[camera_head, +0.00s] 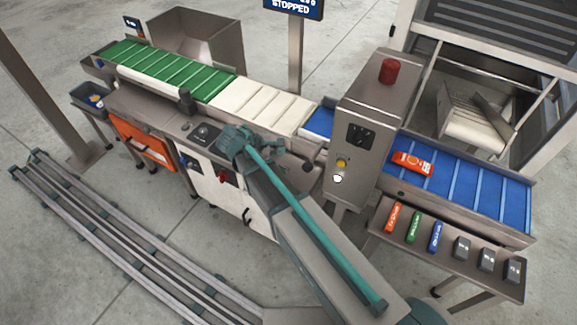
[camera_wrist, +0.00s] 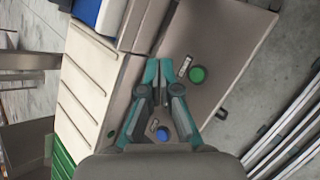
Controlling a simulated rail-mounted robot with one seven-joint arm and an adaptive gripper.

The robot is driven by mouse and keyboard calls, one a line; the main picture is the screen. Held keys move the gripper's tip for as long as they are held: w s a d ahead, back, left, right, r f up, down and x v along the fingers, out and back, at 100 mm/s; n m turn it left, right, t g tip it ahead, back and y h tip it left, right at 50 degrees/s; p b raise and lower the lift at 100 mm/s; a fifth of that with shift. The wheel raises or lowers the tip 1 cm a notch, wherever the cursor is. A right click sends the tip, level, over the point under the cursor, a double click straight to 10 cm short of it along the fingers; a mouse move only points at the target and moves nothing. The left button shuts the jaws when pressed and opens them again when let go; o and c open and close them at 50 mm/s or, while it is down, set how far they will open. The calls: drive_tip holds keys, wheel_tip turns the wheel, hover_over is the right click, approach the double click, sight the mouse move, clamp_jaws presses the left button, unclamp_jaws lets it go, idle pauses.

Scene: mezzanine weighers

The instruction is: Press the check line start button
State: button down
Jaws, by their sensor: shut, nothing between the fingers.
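In the wrist view a round green button (camera_wrist: 197,74) sits on a grey metal panel (camera_wrist: 222,50). A blue button (camera_wrist: 162,135) sits lower on the same panel, beside my finger linkage. My gripper (camera_wrist: 160,64) is shut and empty, its fingertips left of the green button in the picture and apart from it. I cannot read any label naming the start button. In the head view my gripper (camera_head: 232,138) is over the grey worktop in front of the belts. The green button is not visible there. A sign (camera_head: 293,6) reads STOPPED.
A grey cabinet (camera_head: 366,95) with a red beacon (camera_head: 389,70), a yellow button (camera_head: 341,163) and a white button (camera_head: 337,178) stands right of my gripper. Green (camera_head: 150,63), white (camera_head: 262,104) and blue (camera_head: 465,190) belts run behind. Floor rails (camera_head: 110,245) lie at front left.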

drive_tip(key=shift+f, duration=0.15)
wheel_tip(320, 180, down, 7)
drive_tip(key=b, duration=0.4)
drive_tip(key=shift+b, duration=0.4)
drive_tip(key=shift+f+b, duration=0.35)
drive_tip(key=shift+f, duration=0.45)
drive_tip(key=shift+f, duration=0.2)
idle(0.6)
drive_tip(key=shift+f, duration=0.2)
